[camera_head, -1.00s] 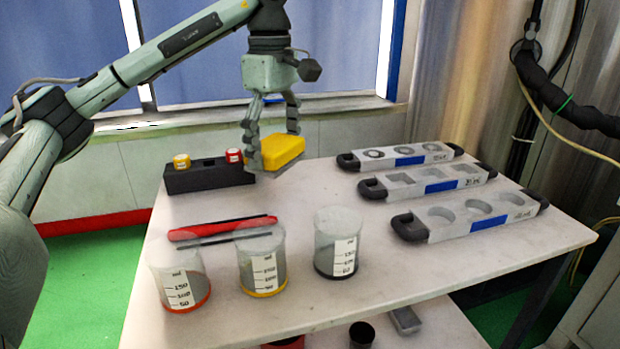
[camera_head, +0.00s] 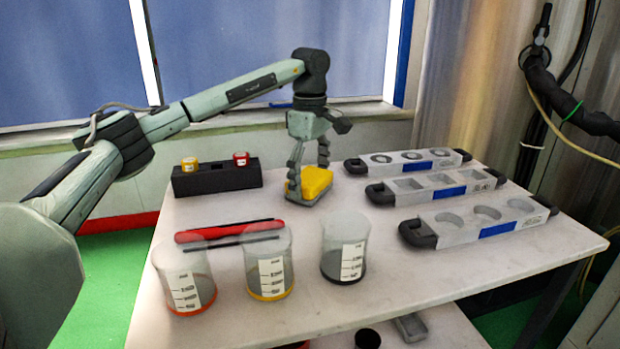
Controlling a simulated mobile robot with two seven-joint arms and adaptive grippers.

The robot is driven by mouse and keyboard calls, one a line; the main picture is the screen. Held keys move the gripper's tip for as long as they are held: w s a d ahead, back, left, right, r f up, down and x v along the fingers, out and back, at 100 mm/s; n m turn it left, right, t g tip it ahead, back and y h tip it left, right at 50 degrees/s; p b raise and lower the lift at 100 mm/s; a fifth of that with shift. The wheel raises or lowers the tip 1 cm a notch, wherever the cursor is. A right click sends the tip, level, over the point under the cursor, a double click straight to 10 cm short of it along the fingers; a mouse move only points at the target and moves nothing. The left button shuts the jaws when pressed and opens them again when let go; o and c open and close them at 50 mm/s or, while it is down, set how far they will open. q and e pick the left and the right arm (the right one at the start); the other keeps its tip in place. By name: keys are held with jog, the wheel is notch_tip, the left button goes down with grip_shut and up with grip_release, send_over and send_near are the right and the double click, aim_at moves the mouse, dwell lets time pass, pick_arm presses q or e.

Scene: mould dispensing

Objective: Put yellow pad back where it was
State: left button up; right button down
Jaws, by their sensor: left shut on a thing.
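The yellow pad (camera_head: 317,180) is a yellow block with a grey underside, at the back middle of the white table (camera_head: 370,270). My left gripper (camera_head: 309,184) comes down from above and is shut on the pad, one finger on each side. The pad is at or very near the table surface; I cannot tell whether it touches. It stands between the black block with the small jars and the grey moulds. My right gripper is not in view.
A black block (camera_head: 215,180) holds a yellow jar (camera_head: 190,164) and a red jar (camera_head: 241,159). Three beakers stand in front, including the black-based one (camera_head: 345,248). A red tool (camera_head: 228,230) lies behind them. Grey moulds (camera_head: 480,222) lie at the right.

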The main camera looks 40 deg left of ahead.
aim_at(310, 176)
pick_arm(q)
jog(key=o, duration=1.2)
jog(key=shift+f, duration=0.1)
jog(key=shift+c, duration=0.2)
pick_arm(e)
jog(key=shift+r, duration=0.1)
pick_arm(q)
notch_tip(310, 176, up, 10)
jog(key=shift+r+p, duration=0.25)
jog(key=shift+p, duration=0.15)
jog(key=shift+r, duration=0.95)
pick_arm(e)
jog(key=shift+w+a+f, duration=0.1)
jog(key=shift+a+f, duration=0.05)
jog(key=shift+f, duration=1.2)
